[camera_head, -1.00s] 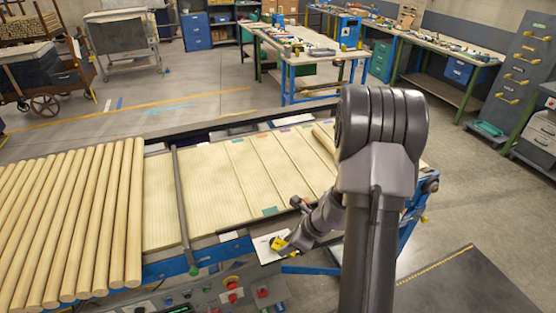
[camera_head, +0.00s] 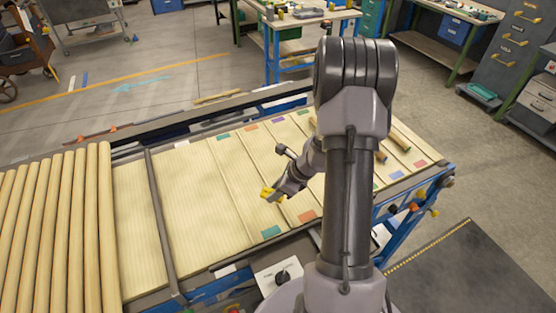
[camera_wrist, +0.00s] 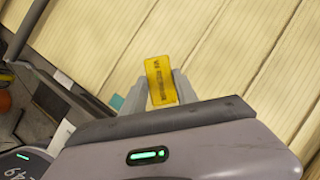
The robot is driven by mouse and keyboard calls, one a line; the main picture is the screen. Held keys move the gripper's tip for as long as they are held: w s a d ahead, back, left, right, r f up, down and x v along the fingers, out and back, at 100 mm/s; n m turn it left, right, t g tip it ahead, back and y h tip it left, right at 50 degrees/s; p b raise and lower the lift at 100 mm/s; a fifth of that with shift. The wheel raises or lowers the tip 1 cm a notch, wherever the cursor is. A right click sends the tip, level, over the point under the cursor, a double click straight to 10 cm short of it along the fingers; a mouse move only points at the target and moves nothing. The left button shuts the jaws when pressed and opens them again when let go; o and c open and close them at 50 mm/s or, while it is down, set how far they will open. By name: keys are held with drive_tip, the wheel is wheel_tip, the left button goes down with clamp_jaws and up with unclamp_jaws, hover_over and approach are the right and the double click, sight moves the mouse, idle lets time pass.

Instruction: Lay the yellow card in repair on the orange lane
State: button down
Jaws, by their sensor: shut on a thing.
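My gripper (camera_head: 276,192) is shut on the yellow card (camera_head: 267,194) and holds it over the pale slatted bed. In the wrist view the card (camera_wrist: 160,80) stands out between the fingertips (camera_wrist: 160,92), with dark lettering on its face. The gap between card and bed is hard to judge. The orange tag (camera_head: 306,216) lies at the near end of a lane, just right of the lane with the teal tag (camera_head: 271,232). The card is left of and farther back than the orange tag. My arm hides part of the lanes to the right.
Long round wooden poles (camera_head: 62,215) lie on the left of the bed. A dark bar (camera_head: 160,220) crosses the bed beside them. Short wooden pieces (camera_head: 400,141) lie at the right. A white panel with a dark knob (camera_head: 280,277) is at the near edge. The lane surface around the card looks clear.

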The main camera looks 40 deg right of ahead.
drive_tip(key=w+d, duration=0.2)
drive_tip(key=d, duration=0.1)
drive_tip(key=w+d+p, duration=0.1)
drive_tip(key=w+d, duration=0.1)
drive_tip(key=d, duration=0.1)
drive_tip(key=w+d+f+p, duration=0.1)
drive_tip(key=w+d, duration=0.2)
drive_tip(key=shift+d+f, duration=0.1)
drive_tip(key=shift+d, duration=0.25)
drive_tip(key=f, duration=0.3)
drive_tip(key=shift+w+d+f, duration=0.2)
drive_tip(key=shift+d+f, duration=0.15)
drive_tip(key=shift+f, duration=0.1)
drive_tip(key=c, duration=0.9)
unclamp_jaws()
drive_tip(key=shift+c, duration=0.2)
